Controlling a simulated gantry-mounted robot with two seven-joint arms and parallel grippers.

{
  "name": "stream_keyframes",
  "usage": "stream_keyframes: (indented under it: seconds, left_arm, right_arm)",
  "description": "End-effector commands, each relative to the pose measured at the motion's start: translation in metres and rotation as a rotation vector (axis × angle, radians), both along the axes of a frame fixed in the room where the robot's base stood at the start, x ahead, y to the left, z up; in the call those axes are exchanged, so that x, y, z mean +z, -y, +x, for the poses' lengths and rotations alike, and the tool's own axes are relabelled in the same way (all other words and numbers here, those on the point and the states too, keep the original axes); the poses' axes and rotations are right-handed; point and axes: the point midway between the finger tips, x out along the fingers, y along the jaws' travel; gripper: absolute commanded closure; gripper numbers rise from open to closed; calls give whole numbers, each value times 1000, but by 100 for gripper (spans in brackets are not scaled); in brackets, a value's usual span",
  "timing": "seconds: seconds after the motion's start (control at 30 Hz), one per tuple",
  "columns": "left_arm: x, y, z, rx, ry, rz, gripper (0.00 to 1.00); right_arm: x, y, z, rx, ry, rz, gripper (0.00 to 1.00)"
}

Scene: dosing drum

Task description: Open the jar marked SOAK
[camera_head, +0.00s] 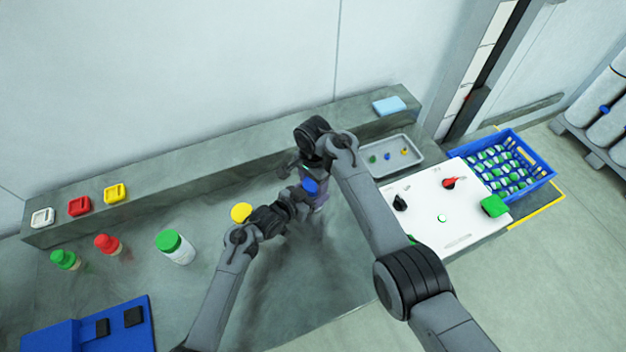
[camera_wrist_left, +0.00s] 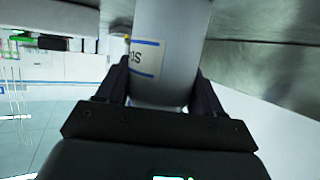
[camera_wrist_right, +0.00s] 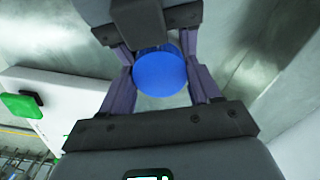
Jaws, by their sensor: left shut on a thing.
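A jar with a blue lid (camera_head: 310,186) and a pale body (camera_head: 320,203) is between my two grippers over the middle of the counter. My left gripper (camera_head: 298,197) is shut on its body (camera_wrist_left: 172,45) from the side. Part of a blue-edged label shows in the left wrist view, but the full word is not readable. My right gripper (camera_head: 308,178) is at the lid. In the right wrist view the blue lid (camera_wrist_right: 160,74) lies between the fingers; I cannot tell whether they press on it.
A yellow-lidded jar (camera_head: 241,212) is close to my left arm. A green-lidded white jar (camera_head: 175,247), a red-lidded jar (camera_head: 107,244) and a small green-lidded jar (camera_head: 65,260) stand left. A grey tray (camera_head: 388,172) and white panel (camera_head: 440,235) are right.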

Motion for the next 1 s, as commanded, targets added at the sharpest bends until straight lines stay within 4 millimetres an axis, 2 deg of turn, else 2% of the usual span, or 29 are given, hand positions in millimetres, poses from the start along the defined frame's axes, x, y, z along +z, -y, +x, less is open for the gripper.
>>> stream_keyframes:
  seconds: [0.03,0.17,0.33,0.5,0.63,0.97,1.0]
  left_arm:
    - [0,0,0,0,-1,1,100]
    - [0,0,0,0,-1,1,100]
    - [0,0,0,0,-1,1,100]
    - [0,0,0,0,-1,1,100]
    - [0,0,0,0,-1,1,100]
    - [0,0,0,0,-1,1,100]
    - [0,0,0,0,-1,1,100]
  right_arm:
    - [0,0,0,0,0,0,56]
    - [0,0,0,0,0,0,76]
    - [0,0,0,97,0,0,76]
    - [1,0,0,396,0,0,76]
    - [1,0,0,556,1,1,76]
    - [1,0,0,598,1,1,76]
    - [1,0,0,597,1,1,33]
